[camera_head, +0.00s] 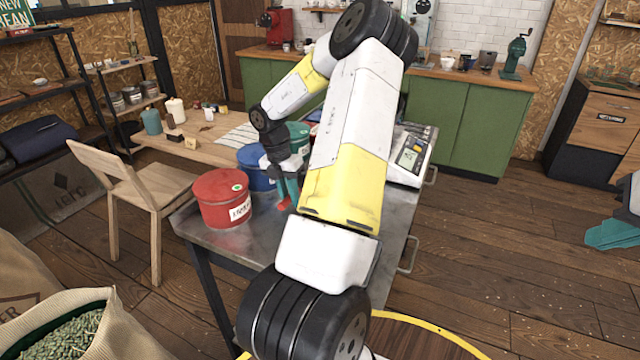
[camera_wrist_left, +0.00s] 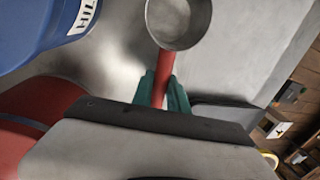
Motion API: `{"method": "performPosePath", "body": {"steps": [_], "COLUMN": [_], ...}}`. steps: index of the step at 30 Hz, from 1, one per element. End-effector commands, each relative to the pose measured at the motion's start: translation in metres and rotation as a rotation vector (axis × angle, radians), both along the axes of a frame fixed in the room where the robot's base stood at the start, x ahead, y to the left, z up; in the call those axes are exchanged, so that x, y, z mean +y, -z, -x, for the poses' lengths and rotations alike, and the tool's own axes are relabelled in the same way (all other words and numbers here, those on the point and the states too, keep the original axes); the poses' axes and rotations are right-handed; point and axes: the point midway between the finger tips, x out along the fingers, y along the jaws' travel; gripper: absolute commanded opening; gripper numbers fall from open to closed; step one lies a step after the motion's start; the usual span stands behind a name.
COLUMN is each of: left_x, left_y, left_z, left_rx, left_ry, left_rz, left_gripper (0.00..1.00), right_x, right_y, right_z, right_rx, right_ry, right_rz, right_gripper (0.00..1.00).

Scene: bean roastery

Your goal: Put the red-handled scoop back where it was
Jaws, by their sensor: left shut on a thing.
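My left gripper (camera_head: 287,200) is over the metal table (camera_head: 260,232), beside the red tin and in front of the blue tin. Its teal fingers are shut on the red handle of the scoop (camera_head: 284,204). In the left wrist view the round grey metal bowl of the scoop (camera_wrist_left: 180,22) points away from the fingers, with the red handle between them. The surface below it is bare metal; I cannot tell whether the scoop touches it. My right gripper (camera_head: 612,235) is at the far right edge, over the floor; its opening is unclear.
A red tin (camera_head: 221,196), a blue tin (camera_head: 254,178) and a partly hidden green tin (camera_head: 298,132) stand on the metal table. A scale (camera_head: 407,170) is at its right side. My left arm hides the table's middle. A wooden chair (camera_head: 150,205) stands left.

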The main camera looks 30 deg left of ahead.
Motion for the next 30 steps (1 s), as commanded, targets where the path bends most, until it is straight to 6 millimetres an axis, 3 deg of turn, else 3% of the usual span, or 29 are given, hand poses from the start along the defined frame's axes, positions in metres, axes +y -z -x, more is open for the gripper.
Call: {"method": "performPosePath", "body": {"steps": [6,7,9,10,22,30], "left_x": [0.000,0.000,0.000,0.000,0.001,0.009], "left_y": [0.003,0.003,0.003,0.003,-0.004,-0.055], "left_z": [0.000,0.000,0.000,0.000,0.000,0.000], "left_rx": [0.000,0.000,0.000,0.000,-0.002,-0.005], "left_ry": [0.000,0.001,0.001,0.001,0.001,0.002], "left_rz": [0.001,0.000,0.000,0.000,-0.001,-0.002], "left_gripper": [0.00,0.25,0.39,0.41,0.41,0.41], "right_x": [0.000,0.000,0.000,0.000,0.000,0.000], "right_y": [0.000,0.000,0.000,0.000,0.000,0.000], "right_z": [0.000,0.000,0.000,0.000,0.000,0.000], "right_rx": [0.000,0.000,0.000,0.000,0.000,0.000], "right_ry": [0.000,0.000,0.000,0.000,0.000,0.000], "right_rz": [0.000,0.000,0.000,0.000,0.000,0.000], "right_gripper": [0.00,0.00,0.00,0.00,0.00,0.00]}}
